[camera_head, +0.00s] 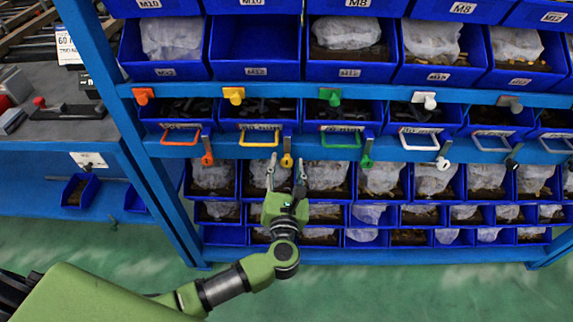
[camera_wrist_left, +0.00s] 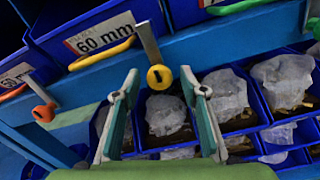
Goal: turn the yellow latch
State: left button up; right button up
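The yellow latch (camera_head: 287,161) is a small round yellow piece with a dark slot, hanging at the lower end of a metal strip on the blue rail. In the left wrist view the yellow latch (camera_wrist_left: 160,77) shows between and beyond the two fingertips. My left gripper (camera_head: 285,178) is open and empty, just below the latch, fingers pointing up at the rack. In the left wrist view the left gripper (camera_wrist_left: 159,80) has its fingers apart on either side of the latch. I cannot tell whether they touch it. My right gripper is not in view.
An orange latch (camera_head: 207,159) hangs to the left, a green latch (camera_head: 366,161) to the right. A yellow handle (camera_head: 259,139) is just above left. Blue bins with bagged parts (camera_head: 326,175) fill the shelves below. Green floor (camera_head: 450,290) is clear in front.

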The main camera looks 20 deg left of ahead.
pick_arm(q)
jog(key=c, duration=1.1)
